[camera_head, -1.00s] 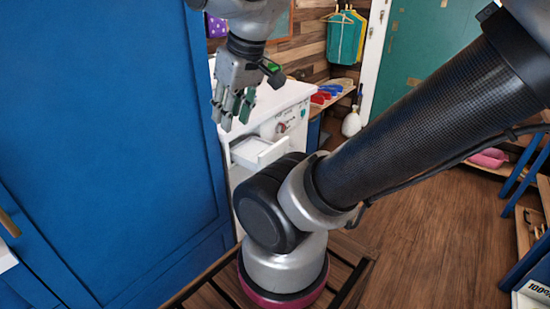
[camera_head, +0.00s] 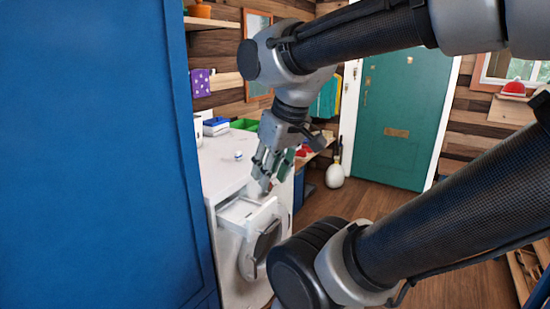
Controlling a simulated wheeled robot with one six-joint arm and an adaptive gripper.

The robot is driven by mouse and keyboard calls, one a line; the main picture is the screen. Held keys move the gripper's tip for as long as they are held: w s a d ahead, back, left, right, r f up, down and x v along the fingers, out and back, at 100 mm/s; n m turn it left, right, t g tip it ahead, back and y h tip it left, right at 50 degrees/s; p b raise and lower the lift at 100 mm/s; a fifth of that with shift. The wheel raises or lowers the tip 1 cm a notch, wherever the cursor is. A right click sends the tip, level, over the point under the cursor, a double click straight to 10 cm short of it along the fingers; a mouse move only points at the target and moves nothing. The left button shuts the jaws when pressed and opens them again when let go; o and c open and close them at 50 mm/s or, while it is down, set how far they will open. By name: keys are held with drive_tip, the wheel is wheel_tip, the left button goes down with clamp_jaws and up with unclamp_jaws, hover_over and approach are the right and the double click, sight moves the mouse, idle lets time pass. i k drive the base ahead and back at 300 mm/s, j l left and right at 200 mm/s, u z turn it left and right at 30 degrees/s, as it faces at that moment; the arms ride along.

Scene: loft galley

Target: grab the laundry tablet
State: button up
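A small pale object with a bluish top (camera_head: 238,155), which looks like the laundry tablet, lies on the white top of the washing machine (camera_head: 222,172). My gripper (camera_head: 270,182) points down over the front right edge of that top, to the right of the small object and apart from it. Its fingers look spread, with nothing visible between them. The machine's detergent drawer (camera_head: 238,212) is pulled out just below the fingers.
A tall blue cabinet (camera_head: 100,150) fills the left side, close to the machine. Blue-and-white boxes (camera_head: 215,126) and a green tray (camera_head: 246,125) stand at the back of the top. A white jug (camera_head: 335,174) stands on the floor near the green door (camera_head: 400,120).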

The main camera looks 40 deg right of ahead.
sight(238, 156)
drive_tip(key=z, duration=0.7)
drive_tip(key=i+l+u, duration=0.1)
drive_tip(key=u, duration=0.25)
drive_tip(key=i+l+u, duration=0.1)
drive_tip(key=u, duration=0.25)
drive_tip(key=l+u, duration=0.4)
drive_tip(key=i+l+u, duration=0.1)
drive_tip(key=l+u, duration=0.15)
drive_tip(key=l, duration=0.6)
drive_tip(key=l+u, duration=0.3)
drive_tip(key=l, duration=2)
drive_tip(key=i, duration=0.05)
